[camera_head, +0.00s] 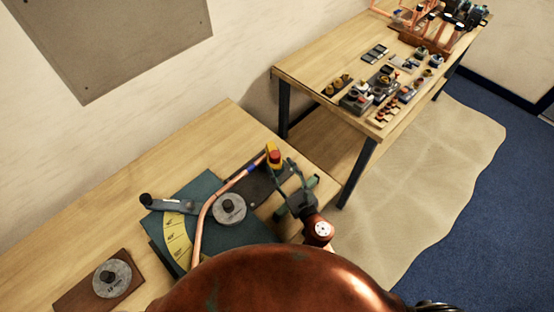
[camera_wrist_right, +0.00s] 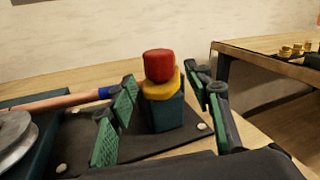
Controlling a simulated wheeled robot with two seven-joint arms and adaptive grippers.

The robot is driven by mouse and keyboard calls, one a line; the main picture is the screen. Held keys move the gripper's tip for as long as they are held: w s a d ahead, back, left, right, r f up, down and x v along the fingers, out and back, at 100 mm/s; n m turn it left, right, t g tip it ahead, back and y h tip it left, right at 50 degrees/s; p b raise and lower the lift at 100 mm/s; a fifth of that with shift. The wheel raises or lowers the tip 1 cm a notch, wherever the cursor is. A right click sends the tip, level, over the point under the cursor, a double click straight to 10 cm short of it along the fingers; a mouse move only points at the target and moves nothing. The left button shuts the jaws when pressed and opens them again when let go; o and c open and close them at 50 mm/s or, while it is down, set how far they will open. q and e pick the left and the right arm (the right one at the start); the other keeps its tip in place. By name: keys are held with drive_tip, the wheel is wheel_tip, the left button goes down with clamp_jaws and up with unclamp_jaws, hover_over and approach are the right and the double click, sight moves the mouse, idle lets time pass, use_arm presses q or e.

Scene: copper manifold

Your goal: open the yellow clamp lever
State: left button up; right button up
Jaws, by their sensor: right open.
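The yellow clamp lever (camera_head: 271,146) is at the far right corner of the bending fixture in the head view, with a red knob (camera_head: 275,156) on it. In the right wrist view the yellow lever (camera_wrist_right: 161,90) sits under the red knob (camera_wrist_right: 158,65), on a dark green upright block (camera_wrist_right: 164,114). My right gripper (camera_head: 287,184) is open close beside the clamp. In the right wrist view its green-padded fingers are spread to the left and right of the clamp, with visible gaps. I cannot tell their exact depth. My left gripper is not in view.
A copper tube (camera_head: 204,216) with a blue band runs across the green bending fixture (camera_head: 205,187), ending near the clamp. A second table (camera_head: 300,72) with several parts stands behind right.

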drive_tip(key=v, duration=0.6)
